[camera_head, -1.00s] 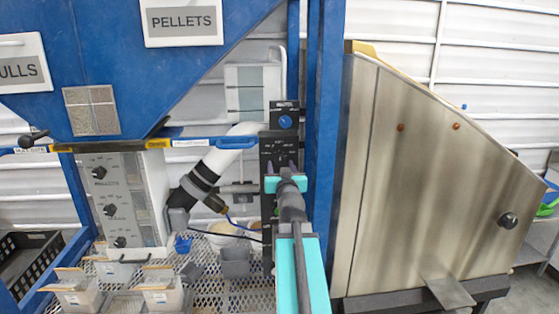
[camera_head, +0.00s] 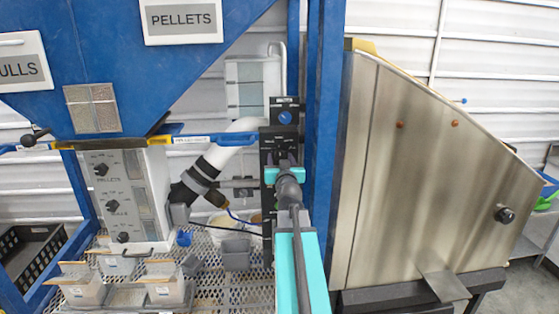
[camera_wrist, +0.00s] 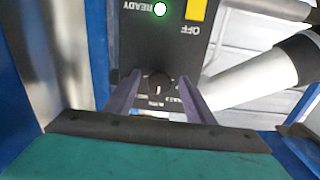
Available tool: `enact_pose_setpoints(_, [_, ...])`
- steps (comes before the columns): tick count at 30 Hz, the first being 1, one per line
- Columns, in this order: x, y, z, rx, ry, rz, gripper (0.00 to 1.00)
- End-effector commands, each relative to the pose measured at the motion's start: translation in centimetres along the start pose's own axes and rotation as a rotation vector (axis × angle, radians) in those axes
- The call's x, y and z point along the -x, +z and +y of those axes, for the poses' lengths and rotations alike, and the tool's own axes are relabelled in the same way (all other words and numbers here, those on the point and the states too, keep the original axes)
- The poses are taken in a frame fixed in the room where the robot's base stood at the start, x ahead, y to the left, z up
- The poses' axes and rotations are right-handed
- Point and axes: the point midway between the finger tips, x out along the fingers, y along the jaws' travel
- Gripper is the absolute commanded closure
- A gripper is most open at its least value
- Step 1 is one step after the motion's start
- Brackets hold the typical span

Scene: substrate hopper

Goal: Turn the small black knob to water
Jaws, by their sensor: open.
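A small black knob (camera_wrist: 158,86) with a pale pointer line sits on a black control panel (camera_wrist: 140,35), which has a lit READY light and an OFF label beside a yellow patch. The print around the knob is too small and partly hidden to read. My gripper (camera_wrist: 159,79) is open, its two purple fingers on either side of the knob. I cannot tell whether they touch it. In the head view the upright black panel (camera_head: 285,117) stands by the blue post, and my gripper (camera_head: 287,161) is in front of it, hiding the knob.
A blue post (camera_head: 325,100) and a large steel hopper (camera_head: 430,180) stand close right of my arm. A white pipe (camera_head: 222,150) runs left of the panel. Farther left is a box (camera_head: 122,190) with several other black knobs, above a mesh shelf holding small bins.

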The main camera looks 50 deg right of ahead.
Motion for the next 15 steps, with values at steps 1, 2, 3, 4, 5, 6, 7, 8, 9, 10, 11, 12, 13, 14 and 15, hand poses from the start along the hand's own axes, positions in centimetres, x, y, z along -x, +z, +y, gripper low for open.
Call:
enact_pose_setpoints(1, [0.01, 0.01, 0.0, 0.0, 0.0, 0.0, 0.51])
enact_pose_setpoints(2, [0.01, 0.0, 0.0, 0.0, 0.0, 0.0, 0.54])
enact_pose_setpoints(3, [0.01, 0.0, 0.0, 0.0, 0.0, 0.0, 0.61])
enact_pose_setpoints(4, [0.01, 0.01, 0.0, 0.0, 0.0, 0.0, 0.66])
enact_pose_setpoints(5, [0.01, 0.01, 0.0, 0.0, 0.0, 0.0, 0.71])
enact_pose_setpoints(6, [0.01, 0.0, 0.0, 0.0, 0.0, 0.0, 0.78])
enact_pose_setpoints(7, [0.01, 0.0, 0.0, 0.0, 0.0, 0.0, 0.83])
enact_pose_setpoints(8, [0.01, 0.0, 0.0, 0.0, 0.0, 0.0, 0.88])
enact_pose_setpoints(9, [0.01, 0.01, -0.01, 0.0, 0.0, 0.0, 0.92])
enact_pose_setpoints(10, [0.56, 0.02, -0.48, 0.001, -0.001, 0.0, 0.92])
enact_pose_setpoints(11, [0.33, 0.02, -0.32, 0.0, 0.0, 0.0, 0.92])
enact_pose_setpoints(12, [0.2, 0.02, -0.23, -0.001, -0.001, -0.001, 0.92])
enact_pose_setpoints(13, [0.14, 0.03, -0.19, -0.003, -0.001, -0.001, 0.92])
enact_pose_setpoints(14, [0.1, 0.03, -0.16, -0.005, -0.001, -0.001, 0.92])
enact_pose_setpoints(15, [0.06, 0.03, -0.13, -0.009, -0.001, -0.002, 0.92])
